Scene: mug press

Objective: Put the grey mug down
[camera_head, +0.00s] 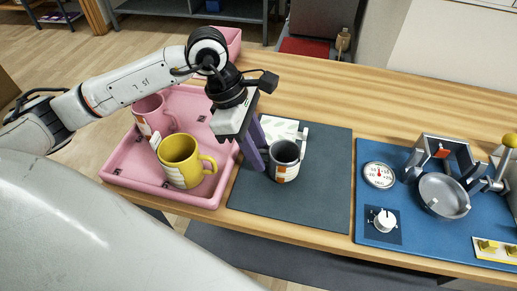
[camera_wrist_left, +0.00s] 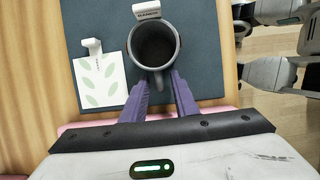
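The grey mug (camera_head: 285,161), with a white and orange band, stands upright on the dark mat (camera_head: 318,195) and appears to rest on it. The left wrist view shows its open top (camera_wrist_left: 155,45) from above, with the handle (camera_wrist_left: 159,80) pointing towards my left gripper (camera_wrist_left: 159,82). The two purple fingers are apart, one on each side of the handle, with some gap visible. In the head view my left gripper (camera_head: 258,158) is at the mug's left side and partly hides the handle. My right gripper is not in view.
A pink tray (camera_head: 205,200) on the left holds a yellow mug (camera_head: 181,160) and a pink mug (camera_head: 150,115). A white leaf-patterned piece (camera_wrist_left: 98,82) lies beside the grey mug. A blue mat (camera_head: 365,235) with a dial (camera_head: 380,174) and press is right. The mat's front is clear.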

